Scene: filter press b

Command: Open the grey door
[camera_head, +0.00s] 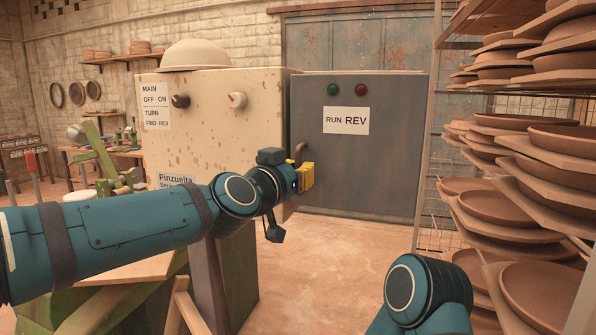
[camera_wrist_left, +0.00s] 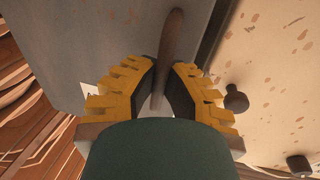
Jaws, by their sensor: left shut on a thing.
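The grey door (camera_head: 392,140) is a flat dark panel with a white "RUN REV" label (camera_head: 346,120), a green button and a red button. It stands upright beside the cream cabinet (camera_head: 215,110); I cannot tell whether it is ajar. Its brown curved handle (camera_head: 299,151) is near its left edge. My left gripper (camera_head: 303,178), with yellow fingers, is shut on this handle. In the left wrist view the handle (camera_wrist_left: 174,40) runs down between the yellow-and-black fingers (camera_wrist_left: 159,98). The lower end of the handle is hidden. My right gripper is out of view.
A rack of brown clay dishes (camera_head: 505,205) stands close on the right. The cream cabinet has two knobs and a pale bowl (camera_head: 195,54) on top. A green bench (camera_head: 120,300) is at lower left, under my left arm. Bare floor (camera_head: 340,265) lies before the door.

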